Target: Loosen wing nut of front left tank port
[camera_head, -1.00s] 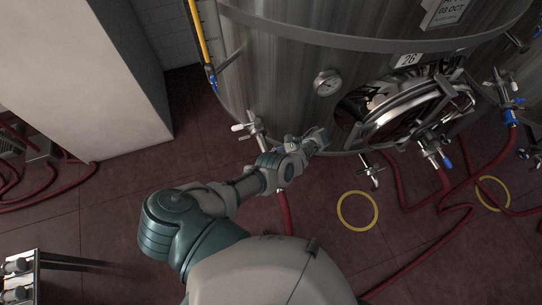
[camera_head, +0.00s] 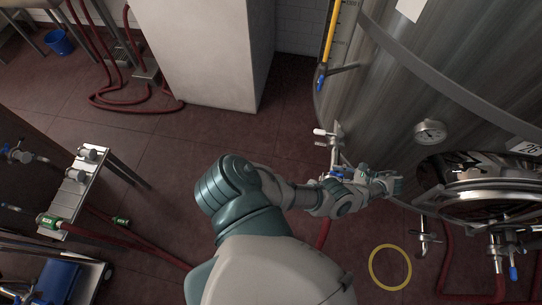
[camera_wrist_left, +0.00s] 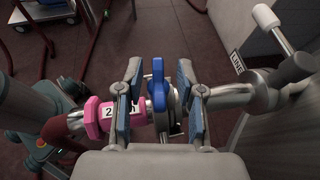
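The blue wing nut (camera_wrist_left: 158,82) stands on a steel clamp in the middle of the left wrist view. The clamp joins a pink hose coupling (camera_wrist_left: 106,113) to the tank port (camera_wrist_left: 240,94). My left gripper (camera_wrist_left: 159,68) has one finger on each side of the wing nut, with visible gaps, so it is open. In the head view, my left gripper (camera_head: 338,174) is at the lower left of the tank, below the port's white valve handle (camera_head: 320,132), and hides most of the clamp. My right gripper is not in view.
The steel tank (camera_head: 375,85) fills the right, with a round manhole (camera_head: 490,200) beside my arm. Red hoses (camera_head: 447,260) and a yellow ring (camera_head: 390,267) lie on the floor. A white pillar (camera_head: 215,55) stands behind.

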